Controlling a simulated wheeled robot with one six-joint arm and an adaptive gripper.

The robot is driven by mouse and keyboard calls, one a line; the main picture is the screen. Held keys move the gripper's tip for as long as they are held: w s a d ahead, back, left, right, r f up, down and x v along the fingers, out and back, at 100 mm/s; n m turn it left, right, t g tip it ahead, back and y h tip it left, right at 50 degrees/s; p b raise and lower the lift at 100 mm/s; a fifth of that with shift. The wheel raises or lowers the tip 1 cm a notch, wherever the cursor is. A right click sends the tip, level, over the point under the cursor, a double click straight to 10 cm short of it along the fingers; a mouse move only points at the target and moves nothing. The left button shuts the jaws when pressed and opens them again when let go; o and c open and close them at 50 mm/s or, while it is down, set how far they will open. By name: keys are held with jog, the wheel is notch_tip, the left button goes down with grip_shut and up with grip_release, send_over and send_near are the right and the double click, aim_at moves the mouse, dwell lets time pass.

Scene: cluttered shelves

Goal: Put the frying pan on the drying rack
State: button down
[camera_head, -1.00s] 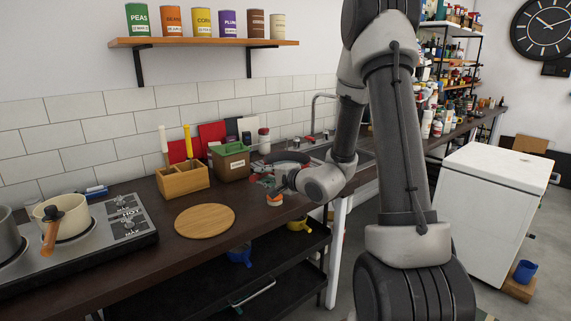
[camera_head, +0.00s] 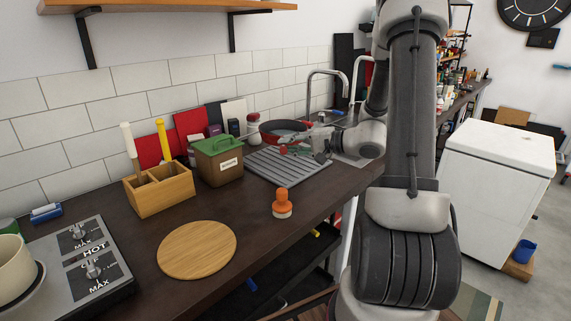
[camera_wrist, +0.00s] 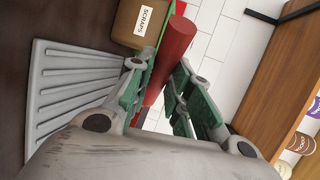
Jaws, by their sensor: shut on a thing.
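The frying pan (camera_head: 284,127), red with a dark inside, shows in the head view behind my gripper, just above or at the far side of the drying rack. Whether it touches the rack is unclear. My gripper (camera_head: 302,148) has green finger pads and is shut on the pan's red handle (camera_wrist: 176,45), which lies between the fingers in the wrist view. The pan's body is out of the wrist view. The drying rack (camera_head: 272,168) is a grey ribbed tray on the dark counter; it also shows at the left of the wrist view (camera_wrist: 70,85).
A brown box with a green lid (camera_head: 219,165) stands left of the rack, and a white-and-red bottle (camera_head: 253,129) behind it. An orange-topped brush (camera_head: 282,203) and a round wooden board (camera_head: 197,250) lie nearer. Faucets (camera_head: 330,78) rise behind the sink.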

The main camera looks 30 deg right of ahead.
notch_tip(320, 180, down, 9)
jog(key=shift+s, duration=0.1)
dwell(0.3)
jog(key=c, duration=1.3)
grip_release()
